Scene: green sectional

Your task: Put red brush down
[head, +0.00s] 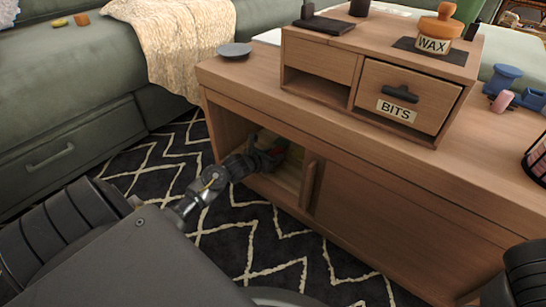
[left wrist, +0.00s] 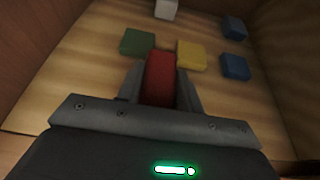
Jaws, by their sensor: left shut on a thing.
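My left arm reaches into the open left compartment of the wooden cabinet (head: 345,108). The left gripper (head: 268,152) is inside the opening, partly in shadow. In the left wrist view the left gripper (left wrist: 160,92) is shut on a red block-like thing (left wrist: 160,72), apparently the red brush, with a finger on each side of it. I cannot tell whether the red thing touches the compartment floor (left wrist: 85,75). My right gripper is not in view.
In the compartment, a green block (left wrist: 137,42), a yellow block (left wrist: 191,55), blue blocks (left wrist: 235,66) and a white block (left wrist: 166,9) lie beyond the gripper. A sliding door (head: 390,205) covers the cabinet's right side. A BITS drawer box (head: 325,50) stands on top.

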